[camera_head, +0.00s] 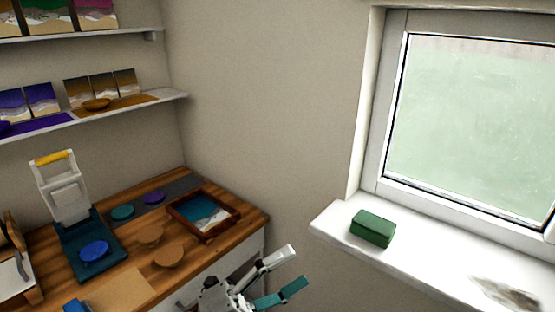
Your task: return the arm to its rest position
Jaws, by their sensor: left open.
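My left gripper (297,266) is at the bottom middle of the head view, in front of the wooden bench's right end. Its two fingers, one white and one teal, are spread apart, with nothing between them. They point right, toward the windowsill. My right gripper does not show.
A wooden bench (190,261) holds a framed tray (233,222) with a blue and white picture, coloured discs and a white press (58,178) with a yellow handle. A green block (373,228) sits on the white windowsill (425,262). Shelves (150,98) hang at left.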

